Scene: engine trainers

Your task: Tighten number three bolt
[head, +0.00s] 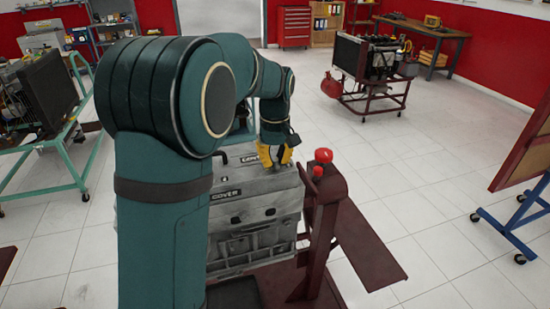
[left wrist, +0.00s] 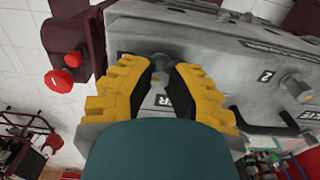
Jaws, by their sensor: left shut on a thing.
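A grey engine block with a cover (head: 250,185) stands in front of me, with black "COVER" labels on it. My left gripper (head: 275,160), with yellow fingers, points down at the cover's right end. In the left wrist view its black pads (left wrist: 160,72) are shut on a grey bolt (left wrist: 160,61) on the cover. The bolt is partly hidden between the pads, and its number cannot be read. A second grey bolt (left wrist: 296,86) stands apart to the right, beside a black label (left wrist: 265,76) that looks like a 2. My right gripper is not in view.
A dark red stand (head: 325,215) with red knobs (head: 323,156) rises close to the engine's right side. A black handle-like loop (left wrist: 262,126) lies near the second bolt. Other engine trainers stand farther off, one on a red cart (head: 372,92). Tiled floor lies clear between.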

